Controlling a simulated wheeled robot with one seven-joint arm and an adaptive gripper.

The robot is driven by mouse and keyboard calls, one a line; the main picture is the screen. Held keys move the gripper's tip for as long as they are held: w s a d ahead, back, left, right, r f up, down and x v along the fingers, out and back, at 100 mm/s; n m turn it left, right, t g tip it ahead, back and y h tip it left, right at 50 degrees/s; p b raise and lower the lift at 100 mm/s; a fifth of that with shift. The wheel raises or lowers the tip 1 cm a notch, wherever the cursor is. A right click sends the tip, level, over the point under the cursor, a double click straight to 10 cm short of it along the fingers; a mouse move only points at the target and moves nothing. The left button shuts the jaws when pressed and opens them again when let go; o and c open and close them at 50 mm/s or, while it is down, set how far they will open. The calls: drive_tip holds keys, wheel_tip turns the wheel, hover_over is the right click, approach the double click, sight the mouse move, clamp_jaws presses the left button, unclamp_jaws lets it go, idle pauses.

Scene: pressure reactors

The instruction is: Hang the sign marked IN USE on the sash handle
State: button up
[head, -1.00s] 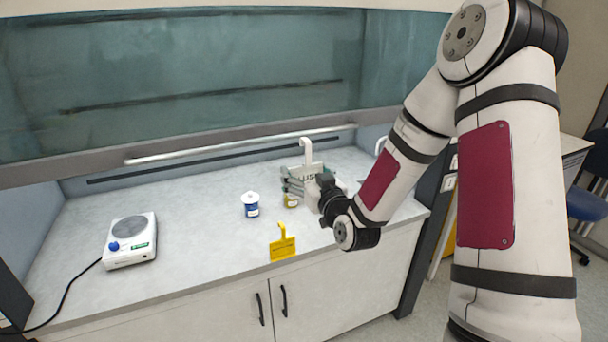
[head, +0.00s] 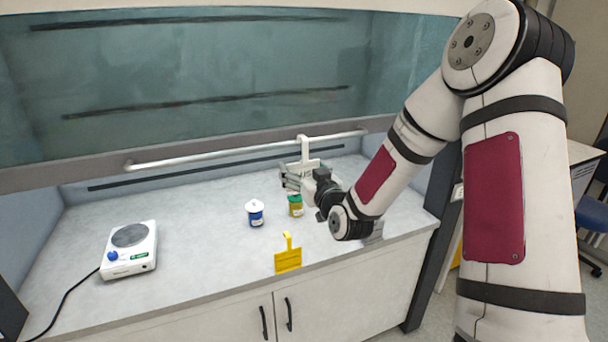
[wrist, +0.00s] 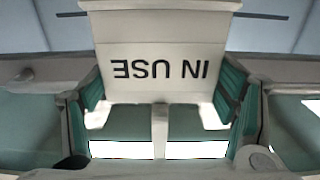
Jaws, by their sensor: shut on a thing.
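The white sign (wrist: 160,65) shows black letters IN USE, upside down in the wrist view. My gripper (wrist: 165,110) is shut on it, with a green-padded finger at each side. In the head view the sign (head: 302,164) is upright with its hook at the top, and my gripper (head: 297,182) holds it above the bench. The sash handle (head: 240,152) is a long white bar across the front of the hood sash. The hook overlaps the bar's right part in the head view; I cannot tell whether it touches or sits over it.
A yellow sign (head: 288,260) stands at the bench's front edge. A blue jar (head: 255,217) with a white lid and a green-lidded jar (head: 296,207) stand on the bench. A white hotplate (head: 130,250) with a cord is at left. The bench middle-left is clear.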

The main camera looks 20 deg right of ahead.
drive_tip(key=w+f+b, duration=0.2)
drive_tip(key=w+b, duration=0.2)
drive_tip(key=w, duration=0.2)
drive_tip(key=shift+w, duration=0.2)
idle(0.6)
drive_tip(key=shift+f, duration=0.1)
drive_tip(key=o, duration=1.3)
drive_tip(key=shift+s, duration=3.8)
